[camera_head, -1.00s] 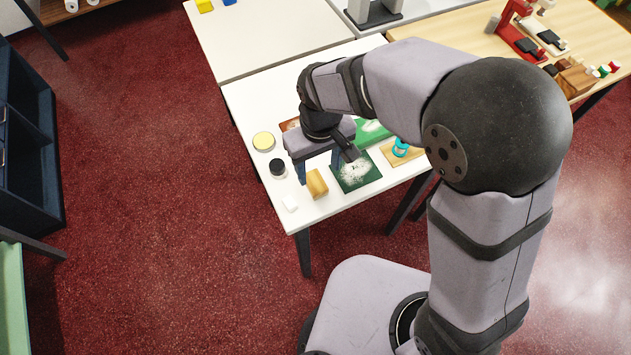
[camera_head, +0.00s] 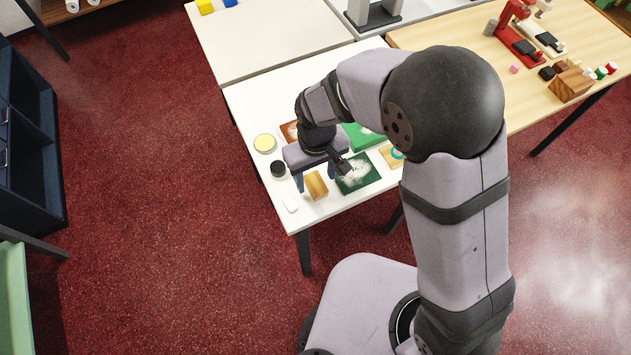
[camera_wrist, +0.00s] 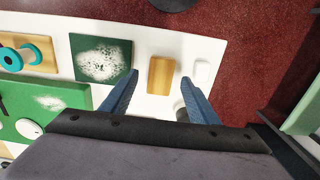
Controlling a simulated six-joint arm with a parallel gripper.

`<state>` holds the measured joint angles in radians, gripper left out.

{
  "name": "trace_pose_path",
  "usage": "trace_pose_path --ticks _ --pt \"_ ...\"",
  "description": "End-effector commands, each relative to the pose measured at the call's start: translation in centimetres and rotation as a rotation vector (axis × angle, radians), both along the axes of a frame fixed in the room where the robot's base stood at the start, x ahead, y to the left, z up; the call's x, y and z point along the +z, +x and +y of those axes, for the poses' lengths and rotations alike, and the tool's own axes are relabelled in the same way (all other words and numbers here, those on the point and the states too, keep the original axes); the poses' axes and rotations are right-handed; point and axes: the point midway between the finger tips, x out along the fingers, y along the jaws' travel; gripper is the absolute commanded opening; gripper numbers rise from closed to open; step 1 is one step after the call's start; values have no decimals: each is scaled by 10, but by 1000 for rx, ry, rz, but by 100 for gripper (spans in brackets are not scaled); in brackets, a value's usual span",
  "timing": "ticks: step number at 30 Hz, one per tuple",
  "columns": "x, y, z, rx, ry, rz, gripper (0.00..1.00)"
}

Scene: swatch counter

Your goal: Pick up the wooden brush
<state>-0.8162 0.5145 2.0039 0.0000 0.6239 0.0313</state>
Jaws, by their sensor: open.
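The wooden brush (camera_head: 317,185), a small light-brown block, lies on the white table near its front edge. In the wrist view the brush (camera_wrist: 161,76) appears ahead of the fingertips, in the gap between them. My gripper (camera_head: 315,178) is open and empty, fingers pointing down, just behind the brush in the head view. In the wrist view its two blue fingers (camera_wrist: 160,78) stand wide apart, one to each side of the brush's outline. I cannot tell exactly how high the fingertips are above the table.
A dark green board with white powder (camera_head: 358,173) lies right of the brush. A small white block (camera_head: 291,205) lies to its left, with a dark round jar (camera_head: 278,168) and a yellow-topped tin (camera_head: 265,143) behind. A green board (camera_head: 362,138) lies farther back.

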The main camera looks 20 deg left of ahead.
Motion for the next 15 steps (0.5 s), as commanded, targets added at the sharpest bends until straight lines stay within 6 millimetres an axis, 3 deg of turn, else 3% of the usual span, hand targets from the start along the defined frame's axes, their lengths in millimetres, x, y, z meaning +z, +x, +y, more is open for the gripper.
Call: trace_pose_path --ticks 7,15 --pt "-22 0 1 0 -1 1 55" --pt "-26 0 1 0 1 -1 55"
